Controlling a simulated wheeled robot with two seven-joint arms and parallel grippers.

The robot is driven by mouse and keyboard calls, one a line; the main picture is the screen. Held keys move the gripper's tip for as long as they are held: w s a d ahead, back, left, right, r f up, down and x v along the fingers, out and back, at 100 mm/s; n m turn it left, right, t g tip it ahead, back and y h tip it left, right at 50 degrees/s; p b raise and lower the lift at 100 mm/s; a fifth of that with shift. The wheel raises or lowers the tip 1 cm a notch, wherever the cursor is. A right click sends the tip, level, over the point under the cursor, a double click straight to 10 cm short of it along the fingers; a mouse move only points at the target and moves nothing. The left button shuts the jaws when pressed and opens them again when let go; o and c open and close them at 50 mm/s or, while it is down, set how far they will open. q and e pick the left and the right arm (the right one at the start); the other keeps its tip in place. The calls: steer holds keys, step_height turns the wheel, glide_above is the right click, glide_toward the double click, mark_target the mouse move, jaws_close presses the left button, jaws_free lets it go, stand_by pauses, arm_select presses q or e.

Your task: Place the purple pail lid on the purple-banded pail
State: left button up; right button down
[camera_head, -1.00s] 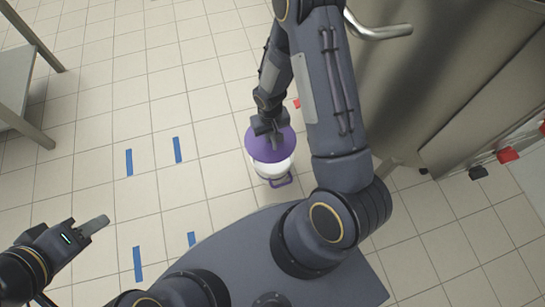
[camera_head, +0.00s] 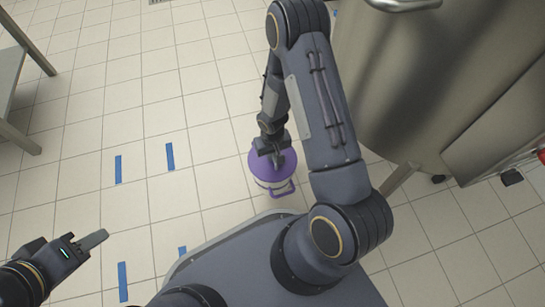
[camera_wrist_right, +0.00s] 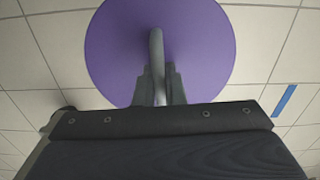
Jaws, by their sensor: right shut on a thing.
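The purple pail lid (camera_head: 260,171) is a flat round disc. It fills the upper middle of the right wrist view (camera_wrist_right: 110,45), where its pale upright handle (camera_wrist_right: 156,50) stands between my fingers. My right gripper (camera_head: 277,160) is shut on that handle, above the lid. The purple-banded pail (camera_head: 266,186) is on the floor directly under the lid. The lid looks level and at the pail's rim; the rim itself is hidden. My left gripper (camera_head: 97,239) is away at lower left, empty, its opening unclear.
A large steel vessel (camera_head: 400,90) with legs stands to the right. A metal table (camera_head: 14,70) is at the far left. Blue tape marks (camera_head: 118,169) lie on the tiled floor, which is clear left of the pail.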

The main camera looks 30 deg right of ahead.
steer(key=shift+f, duration=0.2)
steer(key=c, duration=1.5)
jaws_free()
step_height(320, 180, up, 12)
steer(key=p, duration=0.5)
steer(key=shift+p, duration=0.3)
